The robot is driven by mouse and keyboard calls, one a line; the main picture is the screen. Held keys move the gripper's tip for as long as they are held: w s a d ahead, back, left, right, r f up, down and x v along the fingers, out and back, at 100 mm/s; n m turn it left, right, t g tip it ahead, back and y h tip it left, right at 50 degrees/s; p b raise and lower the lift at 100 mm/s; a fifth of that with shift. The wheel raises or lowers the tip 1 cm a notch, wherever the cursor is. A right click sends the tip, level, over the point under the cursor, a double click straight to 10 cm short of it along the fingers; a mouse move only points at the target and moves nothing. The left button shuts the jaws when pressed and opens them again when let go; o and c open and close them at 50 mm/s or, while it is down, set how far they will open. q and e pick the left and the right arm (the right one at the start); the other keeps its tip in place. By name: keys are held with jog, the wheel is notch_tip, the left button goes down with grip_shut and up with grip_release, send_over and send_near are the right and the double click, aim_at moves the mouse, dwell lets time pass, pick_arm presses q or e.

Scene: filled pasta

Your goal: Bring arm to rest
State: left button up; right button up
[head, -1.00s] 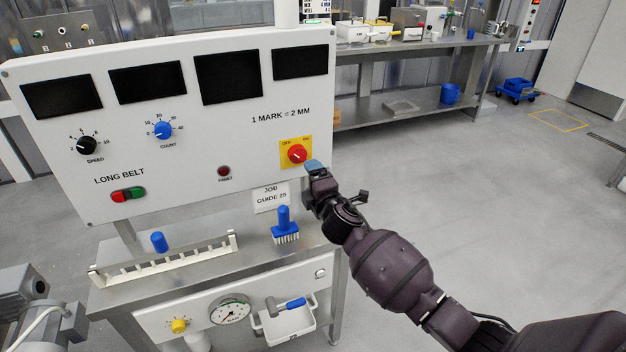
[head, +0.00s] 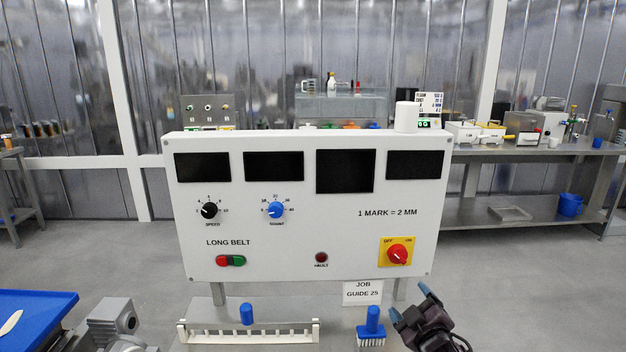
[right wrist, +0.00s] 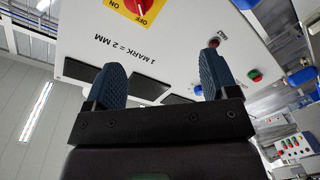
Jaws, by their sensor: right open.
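My right gripper (head: 408,303) is at the lower right of the head view, below the red rotary switch (head: 397,253) on its yellow plate. It is open, with nothing between its fingers. In the right wrist view the two blue-grey fingertips (right wrist: 158,85) stand wide apart, with the white control panel (right wrist: 190,40) beyond them. The fingers are apart from the switch in the head view. My left gripper is in neither view.
The control panel (head: 300,235) stands in front of me, with black screens and dials. Below it are a white notched rack (head: 250,333) and a blue-handled brush (head: 372,325). A blue tray (head: 38,312) lies at lower left. Floor to the right is open.

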jog(key=s+d+f+m+g, duration=0.2)
jog(key=s+f, duration=0.4)
jog(key=s, duration=0.5)
jog(key=s+d+f+m+g+h, duration=0.1)
jog(key=s+d+f+m+g, duration=0.1)
jog(key=s+f+m, duration=0.2)
jog(key=s+d+f+m+g+h, duration=0.1)
jog(key=s+d+f+m, duration=0.1)
jog(key=s+f, duration=0.8)
jog(key=s+m, duration=0.1)
jog(key=s, duration=0.6)
jog(key=shift+s+g, duration=0.3)
jog(key=shift+g, duration=0.1)
